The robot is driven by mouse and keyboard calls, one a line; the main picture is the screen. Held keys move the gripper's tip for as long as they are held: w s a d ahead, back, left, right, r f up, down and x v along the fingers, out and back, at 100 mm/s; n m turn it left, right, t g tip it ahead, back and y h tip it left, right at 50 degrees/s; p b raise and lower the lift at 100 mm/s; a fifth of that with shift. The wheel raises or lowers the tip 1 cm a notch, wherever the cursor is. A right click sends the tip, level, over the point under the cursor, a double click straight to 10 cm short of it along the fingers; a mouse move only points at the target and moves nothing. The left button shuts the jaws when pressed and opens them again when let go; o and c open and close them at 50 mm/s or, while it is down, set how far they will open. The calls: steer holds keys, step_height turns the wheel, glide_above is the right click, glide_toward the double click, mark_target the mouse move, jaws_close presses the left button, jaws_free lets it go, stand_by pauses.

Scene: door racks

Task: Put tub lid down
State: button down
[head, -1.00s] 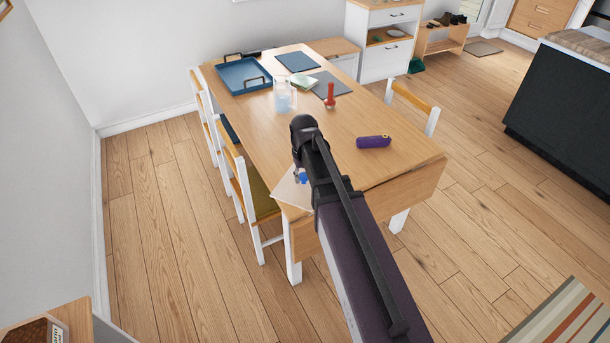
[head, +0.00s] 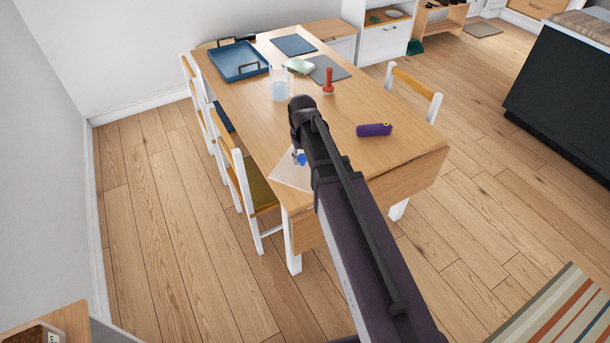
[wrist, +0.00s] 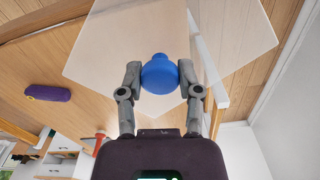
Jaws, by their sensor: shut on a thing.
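The tub lid (wrist: 225,40) is a thin, see-through square sheet with a blue knob (wrist: 160,75) at its middle. My gripper (wrist: 160,72) is shut on this knob, one grey finger on each side. In the head view, the lid (head: 287,174) shows left of my arm over the near left part of the wooden table, with the blue knob (head: 301,159) beside the gripper. My arm hides much of the lid and gripper there. I cannot tell whether the lid touches the tabletop.
A purple case (head: 374,130) lies to the right on the table (head: 400,160). Farther back are a clear jug (head: 279,90), a red-handled thing (head: 328,82), grey mats (head: 293,45) and a blue tray (head: 238,70). Chairs (head: 250,190) line the left side.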

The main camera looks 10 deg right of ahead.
steer(key=shift+f, duration=0.15)
step_height(320, 180, down, 17)
steer(key=d+m+b, duration=0.2)
steer(key=m+b, duration=0.5)
steer(key=b, duration=1)
steer(key=shift+s, duration=0.25)
steer(key=w, duration=0.5)
steer(key=w+d+f+b, duration=0.1)
steer(key=w, duration=0.3)
steer(key=w+d, duration=0.1)
steer(key=w, duration=0.4)
steer(key=shift+w+f+b, duration=0.15)
steer(key=shift+w+b, duration=0.15)
steer(key=shift+w, duration=0.55)
steer(key=shift+f+b, duration=1.8)
steer(key=shift+f, duration=0.05)
